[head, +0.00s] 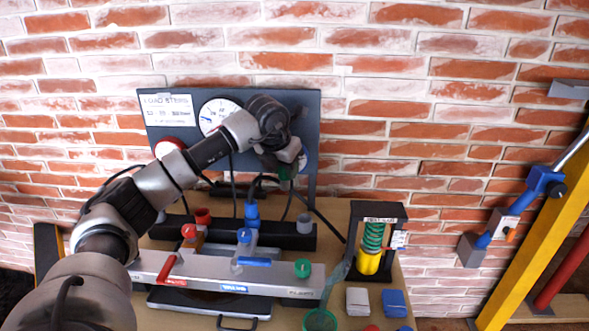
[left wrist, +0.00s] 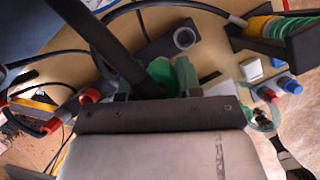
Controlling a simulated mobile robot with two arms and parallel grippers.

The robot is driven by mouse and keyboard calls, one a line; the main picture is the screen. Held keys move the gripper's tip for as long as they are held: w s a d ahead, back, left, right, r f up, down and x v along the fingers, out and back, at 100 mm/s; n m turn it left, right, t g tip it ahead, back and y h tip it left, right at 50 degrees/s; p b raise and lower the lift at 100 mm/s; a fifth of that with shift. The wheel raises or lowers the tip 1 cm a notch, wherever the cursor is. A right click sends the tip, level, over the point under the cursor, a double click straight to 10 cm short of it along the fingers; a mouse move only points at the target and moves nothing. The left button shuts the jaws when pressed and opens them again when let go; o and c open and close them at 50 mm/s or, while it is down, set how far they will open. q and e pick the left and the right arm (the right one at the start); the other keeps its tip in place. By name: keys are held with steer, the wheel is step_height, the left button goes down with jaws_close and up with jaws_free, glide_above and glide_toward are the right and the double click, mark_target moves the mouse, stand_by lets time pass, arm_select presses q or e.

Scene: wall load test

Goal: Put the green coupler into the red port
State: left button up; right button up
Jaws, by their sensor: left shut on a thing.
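The green coupler (head: 286,172) hangs in my left gripper (head: 289,158), which is shut on it, in front of the dark back panel. It is raised above the black manifold bar and apart from it. In the left wrist view green parts (left wrist: 160,72) show between the fingers, partly hidden by the gripper body. The red port (head: 203,216) stands upright at the left of the manifold, lower and left of the coupler. Its opening is hard to make out. My right gripper is not in view.
A blue connector (head: 251,212) and a grey port (head: 304,224) are on the manifold (head: 275,234). Black hoses run close to my gripper. A silver rail (head: 215,276) with red, blue and green valves lies in front. A spring stand (head: 375,245) is at the right.

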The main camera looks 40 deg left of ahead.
arm_select(q)
steer(key=shift+s+a+b, duration=0.1)
steer(key=shift+s+a, duration=0.35)
steer(key=shift+a, duration=0.25)
steer(key=shift+s+a+b, duration=0.15)
steer(key=shift+s+a, duration=0.25)
steer(key=shift+a, duration=0.35)
steer(key=shift+s+a+b, duration=0.1)
steer(key=shift+s+a, duration=0.35)
steer(key=shift+a, duration=0.25)
steer(key=s+a+b, duration=0.1)
steer(key=s+a, duration=0.4)
steer(key=a, duration=0.3)
steer(key=shift+s+a+b, duration=0.15)
steer(key=shift+a+b, duration=0.1)
steer(key=shift+b, duration=0.15)
steer(key=s+a+b, duration=0.1)
steer(key=s+a, duration=0.3)
steer(key=a, duration=0.2)
steer(key=shift+a, duration=0.4)
